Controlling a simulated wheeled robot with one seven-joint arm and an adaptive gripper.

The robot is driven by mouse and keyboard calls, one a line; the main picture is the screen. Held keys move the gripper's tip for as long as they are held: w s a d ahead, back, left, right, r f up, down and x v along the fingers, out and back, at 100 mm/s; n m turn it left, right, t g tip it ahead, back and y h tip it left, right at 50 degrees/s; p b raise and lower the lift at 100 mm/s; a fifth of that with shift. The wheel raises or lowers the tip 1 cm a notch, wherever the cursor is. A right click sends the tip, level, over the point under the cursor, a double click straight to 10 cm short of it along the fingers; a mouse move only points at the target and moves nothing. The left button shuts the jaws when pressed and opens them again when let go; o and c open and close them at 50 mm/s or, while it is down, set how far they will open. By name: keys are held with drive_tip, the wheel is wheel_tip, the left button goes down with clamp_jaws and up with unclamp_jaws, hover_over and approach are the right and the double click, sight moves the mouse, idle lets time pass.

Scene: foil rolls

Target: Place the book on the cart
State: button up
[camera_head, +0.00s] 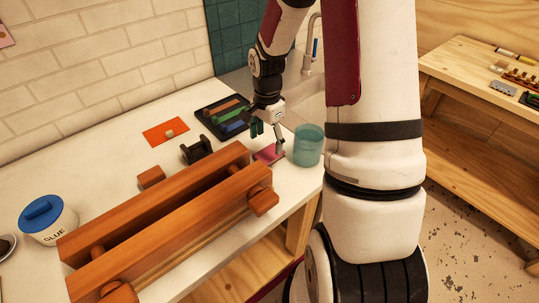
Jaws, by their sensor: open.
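A small pink-magenta book (268,154) lies on the white worktop (110,157), just behind the right end of a wooden press. My gripper (268,139) points down directly above the book, its fingers apart. The right finger reaches down close to the book's far edge; I cannot tell whether it touches. Nothing shows between the fingers. I cannot clearly make out a cart; my arm and body hide much of the right middle.
The large wooden press (150,228) fills the front of the worktop. A teal cup (308,146) stands close right of the book. A dark tray (214,115), black holder (196,151) and glue tub (46,222) are nearby. A wooden bench (465,75) stands at right.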

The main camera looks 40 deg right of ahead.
sight(269, 153)
drive_tip(key=shift+s+d+f+p, duration=0.1)
drive_tip(key=shift+s+f+p, duration=0.05)
drive_tip(key=shift+f, duration=1)
drive_tip(key=shift+s+d+f+p, duration=0.1)
drive_tip(key=shift+f+p, duration=0.05)
drive_tip(key=shift+f, duration=1)
drive_tip(key=shift+r, duration=0.1)
drive_tip(key=c, duration=1.6)
